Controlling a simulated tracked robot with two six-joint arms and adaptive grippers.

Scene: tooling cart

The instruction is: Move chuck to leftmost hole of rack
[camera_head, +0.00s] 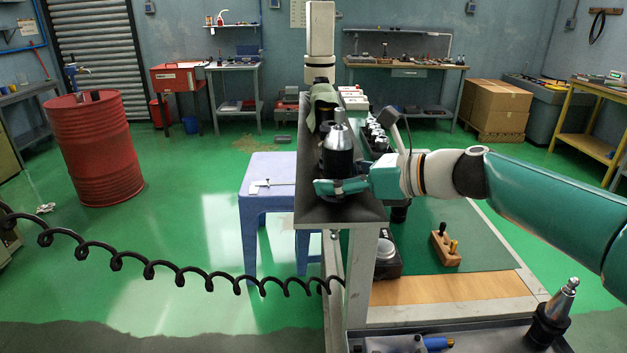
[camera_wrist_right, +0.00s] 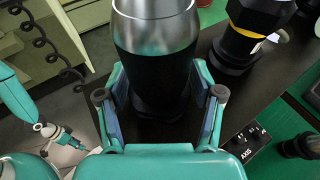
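The chuck (camera_head: 338,158), a black body with a silver conical top, stands upright on the dark cart top. It fills the top middle of the right wrist view (camera_wrist_right: 155,60). My right gripper (camera_head: 341,187) is low at its near side, with one finger on each side of the black body in the right wrist view (camera_wrist_right: 160,105). Whether the fingers press on it cannot be told. Several silver-tipped holders (camera_head: 377,137) stand in a row just behind and right of the chuck, apparently in the rack, whose holes are hidden.
A black holder with a yellow ring (camera_wrist_right: 258,22) stands close beside the chuck. A dark box marked AXIS (camera_wrist_right: 248,143) lies near the gripper. A blue stool (camera_head: 268,170) stands left of the cart, and a coiled cord (camera_head: 150,270) hangs across the front left.

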